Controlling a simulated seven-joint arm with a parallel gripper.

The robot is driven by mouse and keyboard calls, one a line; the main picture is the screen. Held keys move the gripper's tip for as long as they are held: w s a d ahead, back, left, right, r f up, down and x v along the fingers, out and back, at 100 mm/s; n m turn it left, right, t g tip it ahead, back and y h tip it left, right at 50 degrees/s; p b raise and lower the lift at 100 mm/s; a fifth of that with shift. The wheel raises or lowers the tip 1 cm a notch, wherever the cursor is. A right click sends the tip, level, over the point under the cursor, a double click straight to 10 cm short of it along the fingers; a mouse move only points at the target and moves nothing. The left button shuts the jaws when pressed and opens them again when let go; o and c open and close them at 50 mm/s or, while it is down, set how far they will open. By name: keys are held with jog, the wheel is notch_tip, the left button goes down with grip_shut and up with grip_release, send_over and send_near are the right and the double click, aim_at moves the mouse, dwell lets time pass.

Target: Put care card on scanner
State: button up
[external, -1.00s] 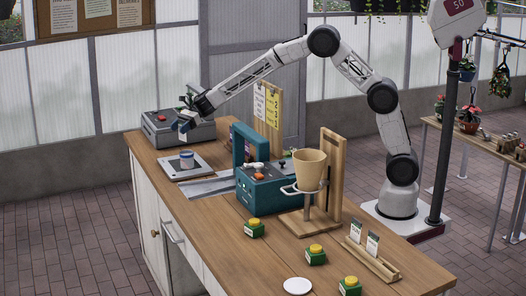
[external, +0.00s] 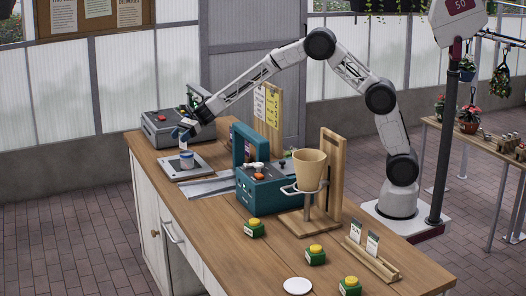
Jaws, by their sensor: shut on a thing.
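I cannot tell for sure which device is the scanner. Two more white-and-green cards (external: 372,243) stand in a wooden rack (external: 378,265) at the front right.
A teal machine (external: 262,192) and a wooden stand with a tan pot (external: 310,172) occupy the bench middle. Several green jars with yellow lids (external: 316,255) and a white disc (external: 297,286) are at the front.

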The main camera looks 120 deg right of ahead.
jog(key=shift+f, duration=2.05)
jog(key=shift+f, duration=0.1)
jog(key=o, duration=0.9)
jog(key=shift+v, duration=3.85)
jog(key=shift+w, duration=0.1)
